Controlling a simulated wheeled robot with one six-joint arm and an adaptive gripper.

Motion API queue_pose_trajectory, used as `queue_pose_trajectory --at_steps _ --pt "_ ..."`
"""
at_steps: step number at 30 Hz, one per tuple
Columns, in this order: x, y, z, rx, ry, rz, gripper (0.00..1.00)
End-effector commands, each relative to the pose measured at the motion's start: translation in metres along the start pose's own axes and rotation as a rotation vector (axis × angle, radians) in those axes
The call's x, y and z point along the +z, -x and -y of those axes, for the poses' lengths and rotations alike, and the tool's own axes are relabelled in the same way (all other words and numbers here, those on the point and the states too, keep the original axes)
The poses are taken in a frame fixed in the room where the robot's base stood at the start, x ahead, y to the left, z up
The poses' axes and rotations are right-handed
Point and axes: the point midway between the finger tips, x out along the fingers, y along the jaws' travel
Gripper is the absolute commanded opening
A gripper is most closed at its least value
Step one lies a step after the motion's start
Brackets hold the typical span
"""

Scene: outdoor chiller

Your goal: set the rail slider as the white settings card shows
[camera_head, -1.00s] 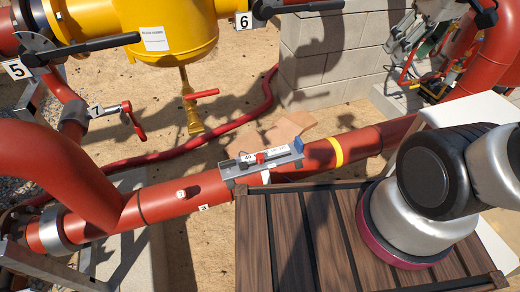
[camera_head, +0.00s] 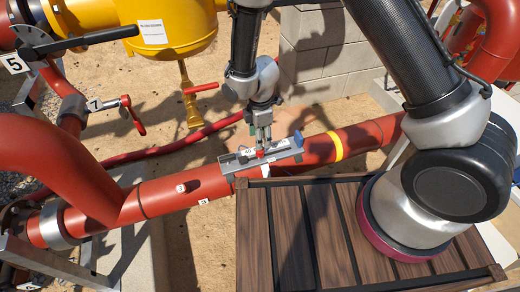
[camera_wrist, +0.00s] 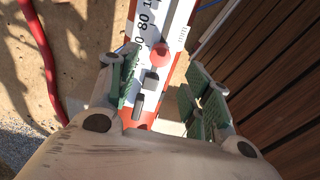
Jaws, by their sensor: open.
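The grey rail (camera_head: 285,150) with its slider is mounted along the thick red pipe. A small red part (camera_head: 260,154) shows on it below my gripper (camera_head: 262,146). In the wrist view, a round red knob (camera_wrist: 160,54) sits on a white scale strip (camera_wrist: 152,18) with black numbers, among them 80. Two dark grey blocks (camera_wrist: 151,81) lie nearer the camera. My gripper (camera_wrist: 163,78) is open, its green-padded fingers on either side of the knob's line. I cannot tell whether they touch. A white card (camera_head: 152,31) on the yellow vessel has text too small to read.
A slatted wooden table (camera_head: 300,240) stands in front of the pipe. A red-handled valve (camera_head: 132,115), a black lever (camera_head: 85,40) and a yellow outlet (camera_head: 190,105) are behind it. A block wall (camera_head: 325,65) stands at the back.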

Motion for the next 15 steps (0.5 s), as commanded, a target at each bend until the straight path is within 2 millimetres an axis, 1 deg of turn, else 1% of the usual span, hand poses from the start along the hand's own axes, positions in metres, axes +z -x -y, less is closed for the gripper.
queue_pose_trajectory --at_steps 9,12,15 --pt "0.001 -0.051 0.001 -0.003 0.000 0.002 0.49" --pt "0.001 -0.064 0.001 -0.002 0.000 0.001 0.49" --pt "0.001 -0.071 0.001 -0.002 -0.001 0.001 0.49"
